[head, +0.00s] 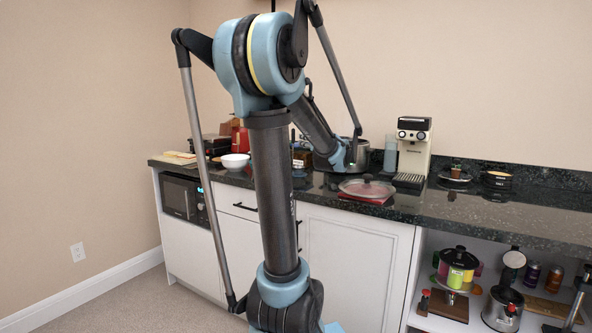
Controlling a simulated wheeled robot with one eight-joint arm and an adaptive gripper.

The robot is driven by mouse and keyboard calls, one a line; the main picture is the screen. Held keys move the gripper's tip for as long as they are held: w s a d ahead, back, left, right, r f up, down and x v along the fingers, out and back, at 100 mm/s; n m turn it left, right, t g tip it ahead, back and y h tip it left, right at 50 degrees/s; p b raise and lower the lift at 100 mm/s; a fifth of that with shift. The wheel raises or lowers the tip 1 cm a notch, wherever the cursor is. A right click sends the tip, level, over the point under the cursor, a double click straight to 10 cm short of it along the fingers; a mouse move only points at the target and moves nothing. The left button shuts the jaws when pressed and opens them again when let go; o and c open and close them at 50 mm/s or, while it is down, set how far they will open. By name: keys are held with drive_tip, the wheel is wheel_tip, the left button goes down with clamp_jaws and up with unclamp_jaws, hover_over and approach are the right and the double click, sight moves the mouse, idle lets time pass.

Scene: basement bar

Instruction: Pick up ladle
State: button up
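I cannot make out a ladle in the head view. My arm fills the middle of the picture and hides part of the counter behind it. Its far end reaches over the counter, in front of a metal pot (322,160). I cannot make out my gripper's fingers there, nor whether they hold anything.
The dark counter (480,212) holds a glass lid (368,188) on a red item, a white bowl (235,161) and a coffee machine (412,150). A microwave (182,198) sits below at left. Pots and jars crowd the open shelf at lower right. Counter at right front is mostly clear.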

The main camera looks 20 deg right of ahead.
drive_tip(key=w, duration=1.7)
drive_tip(key=shift+w+a, duration=0.1)
drive_tip(key=shift+a, duration=0.2)
drive_tip(key=shift+c, duration=0.6)
clamp_jaws()
